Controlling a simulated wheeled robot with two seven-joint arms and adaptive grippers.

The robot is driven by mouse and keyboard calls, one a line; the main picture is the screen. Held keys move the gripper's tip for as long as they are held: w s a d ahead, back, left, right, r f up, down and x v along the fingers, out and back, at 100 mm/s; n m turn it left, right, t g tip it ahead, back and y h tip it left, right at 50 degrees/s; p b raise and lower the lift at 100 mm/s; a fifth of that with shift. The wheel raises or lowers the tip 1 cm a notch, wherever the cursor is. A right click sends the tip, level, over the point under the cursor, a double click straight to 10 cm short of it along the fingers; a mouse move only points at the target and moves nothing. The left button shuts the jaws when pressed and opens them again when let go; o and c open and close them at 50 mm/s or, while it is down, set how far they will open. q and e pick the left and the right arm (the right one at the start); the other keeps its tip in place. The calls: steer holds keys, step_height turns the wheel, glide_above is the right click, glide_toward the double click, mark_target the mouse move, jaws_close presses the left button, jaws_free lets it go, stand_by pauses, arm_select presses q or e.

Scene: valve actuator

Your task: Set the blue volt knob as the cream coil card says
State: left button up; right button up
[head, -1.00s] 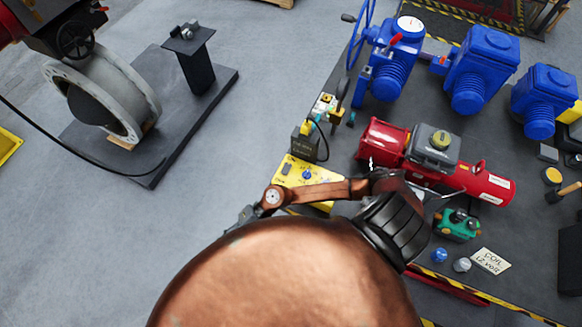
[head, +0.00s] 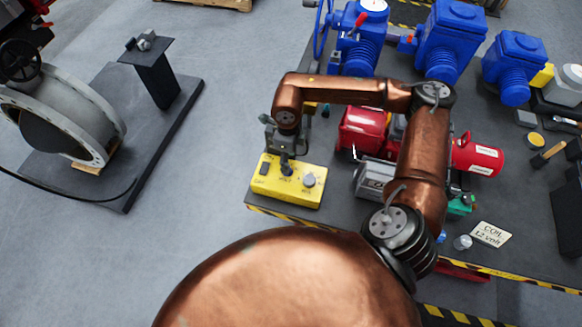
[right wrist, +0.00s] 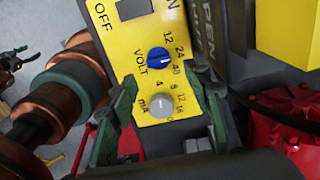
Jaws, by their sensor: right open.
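The cream coil card (head: 490,234) lies on the right of the bench in the head view and reads "COIL 12 volt". The yellow box (head: 312,194) stands at the bench's near left corner. In the right wrist view its blue volt knob (right wrist: 159,60) has the marks 12, 24 and 48 around its right side; its pale pointer line is too small to read surely. A grey mA knob (right wrist: 161,106) sits below it. My right gripper (head: 287,158) is over the box; in the wrist view its green fingers (right wrist: 166,95) are apart, with nothing held between them. My left gripper is out of view.
A red cylindrical actuator (head: 478,157) lies behind my arm, and blue valve actuators (head: 449,40) stand at the back. A dark device (right wrist: 205,30) rises close beside the yellow box.

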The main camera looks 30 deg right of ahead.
step_height(320, 180, down, 4)
steer(key=shift+f, duration=0.6)
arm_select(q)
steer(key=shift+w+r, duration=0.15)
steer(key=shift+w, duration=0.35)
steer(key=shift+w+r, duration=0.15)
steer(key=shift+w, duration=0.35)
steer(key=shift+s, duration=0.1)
arm_select(e)
steer(key=shift+c, duration=0.5)
steer(key=c, duration=1.1)
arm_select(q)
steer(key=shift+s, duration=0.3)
arm_select(e)
steer(key=shift+o, duration=0.2)
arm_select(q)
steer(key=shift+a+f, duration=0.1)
